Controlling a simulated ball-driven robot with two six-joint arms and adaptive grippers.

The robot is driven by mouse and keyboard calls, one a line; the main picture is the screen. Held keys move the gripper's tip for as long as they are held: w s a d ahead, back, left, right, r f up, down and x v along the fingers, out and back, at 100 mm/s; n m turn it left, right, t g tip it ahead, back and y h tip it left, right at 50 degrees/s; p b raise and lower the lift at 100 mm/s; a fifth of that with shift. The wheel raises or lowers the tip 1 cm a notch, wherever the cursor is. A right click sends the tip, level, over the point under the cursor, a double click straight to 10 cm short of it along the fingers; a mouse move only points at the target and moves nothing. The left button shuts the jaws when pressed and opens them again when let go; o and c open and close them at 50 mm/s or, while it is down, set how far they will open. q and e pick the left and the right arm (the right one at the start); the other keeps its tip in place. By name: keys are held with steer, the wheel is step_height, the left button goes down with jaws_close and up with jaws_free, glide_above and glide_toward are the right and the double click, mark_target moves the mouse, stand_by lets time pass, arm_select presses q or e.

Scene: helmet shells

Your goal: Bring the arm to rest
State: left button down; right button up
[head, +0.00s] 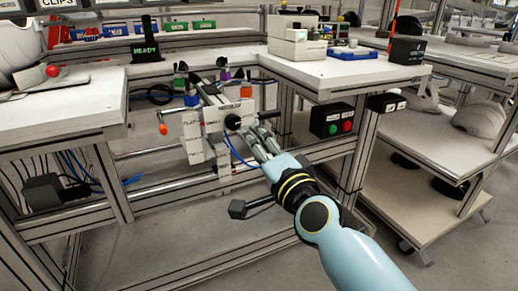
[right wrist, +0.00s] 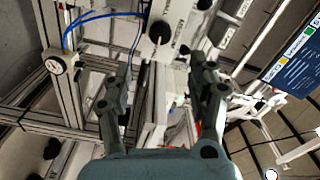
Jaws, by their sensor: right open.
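My right arm reaches in from the lower right of the head view. Its right gripper (head: 262,143) is at the front of a white fixture with a black knob (head: 233,122), close to the knob. In the right wrist view the two fingers of the right gripper (right wrist: 160,88) are spread apart with nothing held between them. The white fixture (right wrist: 174,28) stands beyond the fingertips there. I cannot tell whether a finger touches it. My left gripper is in neither view.
The left bench (head: 60,112) and right bench (head: 345,75) flank the fixture. A button box (head: 332,120) hangs under the right bench. A shelf trolley (head: 440,135) at right bears a pale helmet shell (head: 482,117). The floor in front is open.

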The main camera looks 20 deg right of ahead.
steer(key=shift+s, duration=0.3)
steer(key=s+d+f+n+g, duration=0.1)
steer(key=s+f+n+g, duration=0.15)
steer(key=s+f, duration=0.65)
steer(key=s+d+f+n+g, duration=0.2)
steer(key=s+f+g, duration=0.2)
steer(key=f, duration=1)
steer(key=s+d+f+n+g, duration=0.1)
steer(key=s+f+n+g, duration=0.15)
steer(key=s+f, duration=0.65)
steer(key=s+d+f+n+g, duration=0.2)
steer(key=s+f, duration=0.4)
steer(key=s, duration=0.4)
steer(key=s+d+f+n+g+h, duration=0.1)
steer(key=s+d+f+n+g, duration=0.1)
steer(key=s+f, duration=0.4)
steer(key=s+d+f+n+g, duration=0.3)
steer(key=s+f, duration=0.3)
steer(key=s, duration=0.8)
steer(key=shift+g, duration=0.7)
